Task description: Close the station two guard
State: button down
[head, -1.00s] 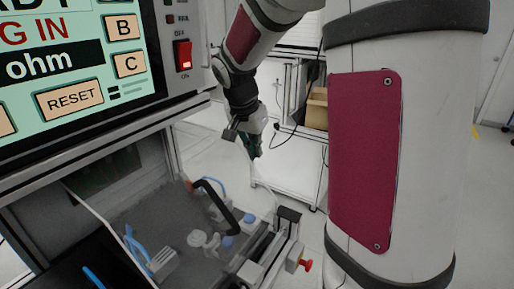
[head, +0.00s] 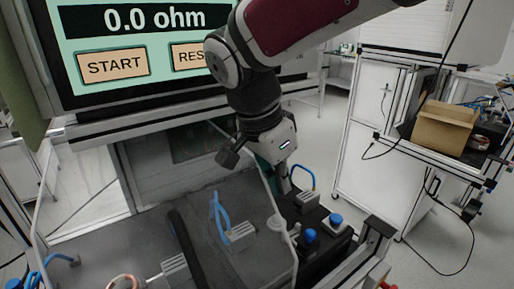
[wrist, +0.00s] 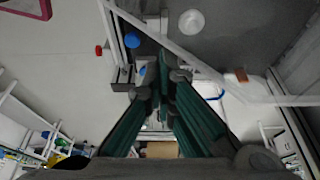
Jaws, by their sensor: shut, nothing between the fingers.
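A clear guard panel with a pale edge (head: 267,180) stands at the right part of the bench in the head view. I cannot tell for sure which station it belongs to, nor how far it is open. A black curved handle (head: 186,250) lies to its left. My gripper (head: 284,188) is shut and empty, pointing down close beside the panel's edge. In the wrist view its green fingers (wrist: 163,78) are together, and a clear panel's pale edge (wrist: 190,52) crosses just beyond them. Whether they touch it is unclear.
Blue knobs (head: 336,219) and a grey clamp block with blue tubes (head: 240,236) sit on the bench. A test screen (head: 150,50) stands behind my arm. A cardboard box (head: 447,125) is on a cart at right. Open floor lies between.

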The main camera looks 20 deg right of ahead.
aim_at(230, 218)
jog(key=s+a, duration=0.1)
jog(key=a, duration=0.2)
jog(key=s+a+b, duration=0.1)
jog(key=a, duration=0.3)
jog(key=s+a, duration=0.2)
jog(key=a, duration=0.2)
jog(key=shift+b, duration=0.3)
jog(key=shift+a, duration=0.1)
jog(key=shift+w, duration=0.1)
